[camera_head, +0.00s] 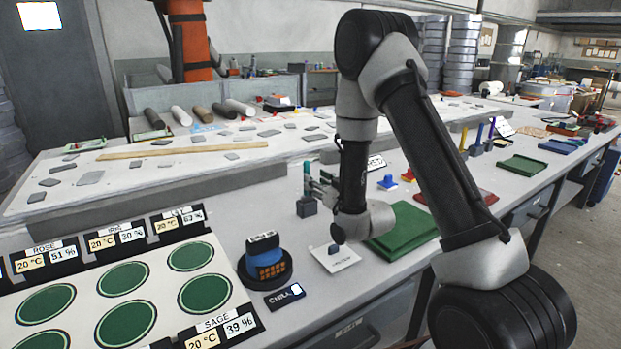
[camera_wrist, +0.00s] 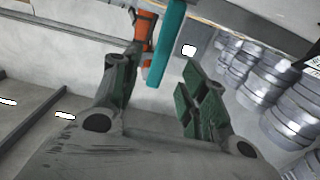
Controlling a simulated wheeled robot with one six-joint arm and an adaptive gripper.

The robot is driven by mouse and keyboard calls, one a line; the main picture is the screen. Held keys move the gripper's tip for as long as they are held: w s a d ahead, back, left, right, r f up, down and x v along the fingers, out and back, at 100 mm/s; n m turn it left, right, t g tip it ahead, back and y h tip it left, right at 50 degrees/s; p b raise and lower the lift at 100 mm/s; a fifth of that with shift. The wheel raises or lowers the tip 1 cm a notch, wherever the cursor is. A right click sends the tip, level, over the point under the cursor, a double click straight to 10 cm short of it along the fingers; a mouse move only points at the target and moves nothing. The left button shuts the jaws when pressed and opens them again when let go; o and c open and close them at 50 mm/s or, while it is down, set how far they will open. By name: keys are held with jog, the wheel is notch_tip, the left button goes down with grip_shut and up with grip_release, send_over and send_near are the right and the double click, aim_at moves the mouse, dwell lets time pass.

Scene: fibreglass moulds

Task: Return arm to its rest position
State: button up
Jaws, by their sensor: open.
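My arm stands bent over the bench in the head view, its elbow raised high. My gripper (camera_head: 318,187) is partly hidden behind my own forearm, low above the bench and pointing left. In the wrist view, my gripper (camera_wrist: 155,72) has its two green-padded fingers spread apart. A teal bar (camera_wrist: 167,42) shows beyond and between the fingertips; I cannot tell whether anything touches it. In the head view a teal upright piece (camera_head: 307,172) stands by a dark grey block (camera_head: 306,206), close to the fingertips.
A green tray (camera_head: 402,232), a white card (camera_head: 335,259) and a round black holder with an orange-and-blue item (camera_head: 266,265) lie near my wrist. A board with green discs (camera_head: 124,323) is at left. An orange column (camera_head: 190,40) stands behind. Air above the bench looks open.

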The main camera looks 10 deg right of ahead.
jog(key=shift+v, duration=0.85)
jog(key=s+d+r+m+g+h, duration=0.2)
jog(key=s+d+r+g+h, duration=0.3)
jog(key=s+d+r, duration=0.5)
jog(key=s+d+r+g, duration=0.1)
jog(key=s+g, duration=0.3)
jog(key=s, duration=0.9)
jog(key=s+d+r+m+g, duration=0.1)
jog(key=s+r+g, duration=0.3)
jog(key=s, duration=0.9)
jog(key=shift+s+d+m+h, duration=0.25)
jog(key=shift+m+h, duration=0.05)
